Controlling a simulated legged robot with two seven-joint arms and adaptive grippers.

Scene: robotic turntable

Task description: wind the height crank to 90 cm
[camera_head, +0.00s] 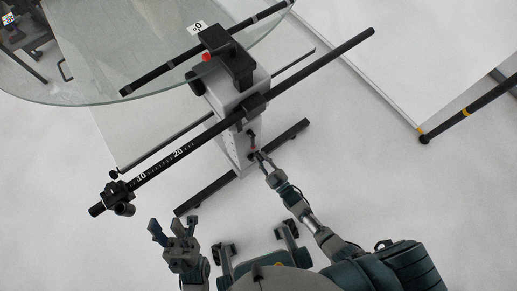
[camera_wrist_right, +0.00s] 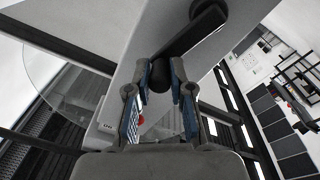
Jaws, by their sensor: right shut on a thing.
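The height crank is on the pale grey column (camera_head: 221,101) of the turntable stand. In the right wrist view, its black crank arm (camera_wrist_right: 192,34) runs down and left from a round hub to the handle (camera_wrist_right: 160,77). My right gripper (camera_wrist_right: 161,70) is shut on this handle, with one finger on each side. In the head view my right gripper (camera_head: 258,156) is small at the column's lower part, and the crank is partly hidden. My left gripper (camera_head: 173,225) is open and empty, low left of the column, apart from the stand. I see no readable height value.
The round glass plate (camera_head: 105,70) overhangs the upper left. A long black scale bar (camera_head: 165,162) crosses in front of the column, above my left gripper. The stand's dark foot bar (camera_head: 285,137) lies on the floor. A white panel (camera_head: 410,50) lies at right.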

